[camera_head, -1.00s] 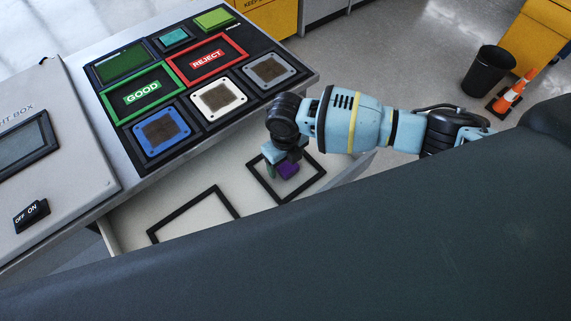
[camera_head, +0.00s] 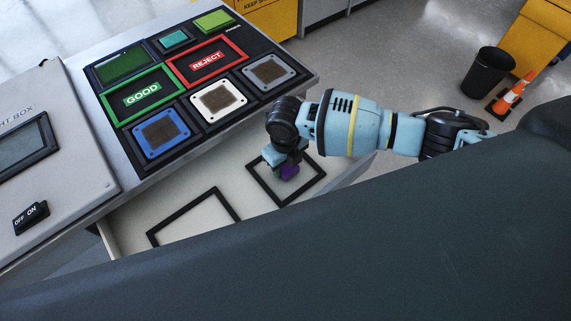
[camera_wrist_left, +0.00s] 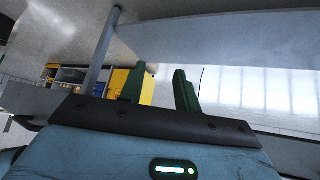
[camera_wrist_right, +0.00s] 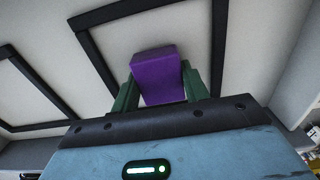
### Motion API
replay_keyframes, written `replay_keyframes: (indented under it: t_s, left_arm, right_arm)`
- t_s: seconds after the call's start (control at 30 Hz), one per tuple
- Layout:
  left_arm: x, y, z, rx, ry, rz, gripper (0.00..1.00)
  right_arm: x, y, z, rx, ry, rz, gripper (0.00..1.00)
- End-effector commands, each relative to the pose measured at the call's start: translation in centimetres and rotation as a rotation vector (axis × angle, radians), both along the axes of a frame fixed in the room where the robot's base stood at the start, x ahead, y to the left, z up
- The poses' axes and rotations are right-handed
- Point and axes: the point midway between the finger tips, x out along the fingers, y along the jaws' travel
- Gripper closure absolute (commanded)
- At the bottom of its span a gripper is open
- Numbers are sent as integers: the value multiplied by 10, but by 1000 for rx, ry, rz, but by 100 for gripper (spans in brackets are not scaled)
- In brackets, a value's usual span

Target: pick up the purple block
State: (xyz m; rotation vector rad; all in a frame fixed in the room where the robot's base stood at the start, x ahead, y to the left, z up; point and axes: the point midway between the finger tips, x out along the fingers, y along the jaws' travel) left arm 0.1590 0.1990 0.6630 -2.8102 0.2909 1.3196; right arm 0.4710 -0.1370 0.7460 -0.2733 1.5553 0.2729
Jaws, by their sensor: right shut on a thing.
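The purple block (camera_head: 289,173) is at my right gripper, over the right-hand black square frame (camera_head: 311,189) in the pale drawer below the panel. In the right wrist view the purple block (camera_wrist_right: 158,77) sits between the two green fingers of my right gripper (camera_wrist_right: 160,88), which is shut on it. I cannot tell whether the block touches the drawer floor. My left gripper (camera_wrist_left: 160,88) shows only in the left wrist view. Its green fingers are apart with nothing between them, near the underside of a grey surface.
The panel above the drawer has a green GOOD frame (camera_head: 142,92), a red REJECT frame (camera_head: 207,61) and blue, white and grey pads. A second black frame (camera_head: 190,204) lies left in the drawer (camera_head: 130,218). A black bin (camera_head: 488,72) and cone (camera_head: 511,92) stand on the floor.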

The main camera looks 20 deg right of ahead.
Motion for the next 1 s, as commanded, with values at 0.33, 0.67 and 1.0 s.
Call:
replay_keyframes:
  t_s: [0.33,0.67,1.0]
  left_arm:
    - [5,0,7,0,-14,1,67]
    - [6,1,8,1,-17,-1,67]
    - [4,1,7,2,-14,-1,67]
  right_arm:
    - [2,0,60,2,-6,1,78]
    - [1,0,96,1,-3,1,78]
    - [1,0,98,1,-2,0,62]
